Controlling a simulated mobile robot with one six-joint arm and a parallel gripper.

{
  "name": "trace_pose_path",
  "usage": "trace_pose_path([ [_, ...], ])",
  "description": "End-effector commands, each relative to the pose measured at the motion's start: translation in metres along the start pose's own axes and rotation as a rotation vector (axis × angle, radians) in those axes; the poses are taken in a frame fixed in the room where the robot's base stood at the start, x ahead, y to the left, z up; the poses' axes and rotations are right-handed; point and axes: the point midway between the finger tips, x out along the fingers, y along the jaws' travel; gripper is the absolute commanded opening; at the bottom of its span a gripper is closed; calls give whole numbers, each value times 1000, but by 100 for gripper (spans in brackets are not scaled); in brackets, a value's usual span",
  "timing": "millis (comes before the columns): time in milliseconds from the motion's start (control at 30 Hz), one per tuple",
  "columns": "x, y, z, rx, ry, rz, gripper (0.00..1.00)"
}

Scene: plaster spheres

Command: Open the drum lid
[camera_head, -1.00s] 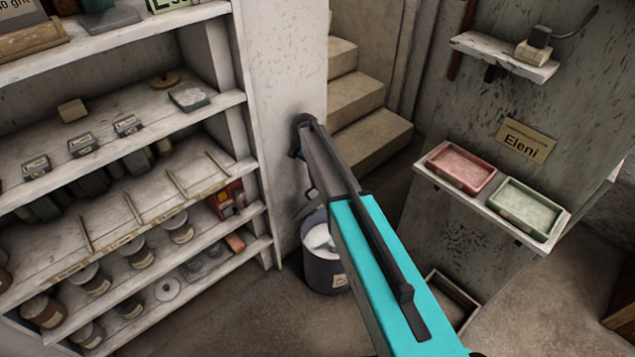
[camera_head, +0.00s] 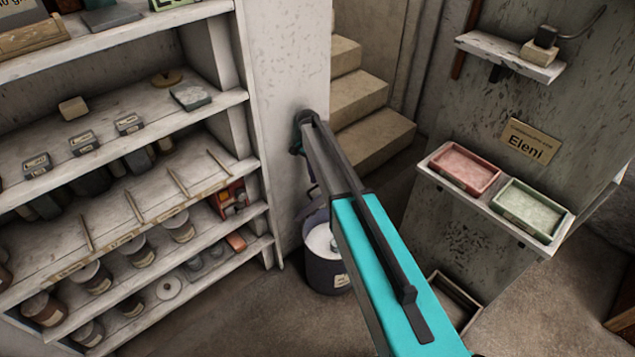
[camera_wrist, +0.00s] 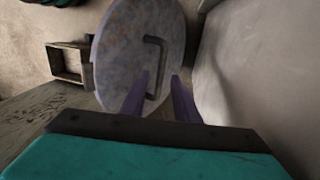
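The dark drum (camera_head: 325,274) stands on the floor beside the white wall. Its top is uncovered in part and shows white contents; my arm hides its right side. In the wrist view, the round, mottled grey lid (camera_wrist: 115,62) stands steeply tilted, with a dark bar handle (camera_wrist: 161,66) on its face. My gripper (camera_wrist: 160,76) has its two purple fingers apart, one on each side of the handle's lower part. I see no clear contact with the handle. In the head view, my arm mostly hides the gripper and lid.
A white shelf unit (camera_head: 252,110) with jars and small blocks fills the left. Stone steps (camera_head: 365,140) rise behind the drum. A ledge with a red tray (camera_head: 464,167) and a green tray (camera_head: 528,210) is at right. An open box (camera_head: 455,300) sits on the floor.

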Motion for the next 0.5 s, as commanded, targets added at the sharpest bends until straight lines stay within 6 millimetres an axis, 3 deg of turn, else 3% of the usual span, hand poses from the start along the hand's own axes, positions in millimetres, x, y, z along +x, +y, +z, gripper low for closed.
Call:
trace_pose_path([
  [133,-18,4,0,0,0,-2,28],
  [500,-15,34,19,-1,0,0,28],
])
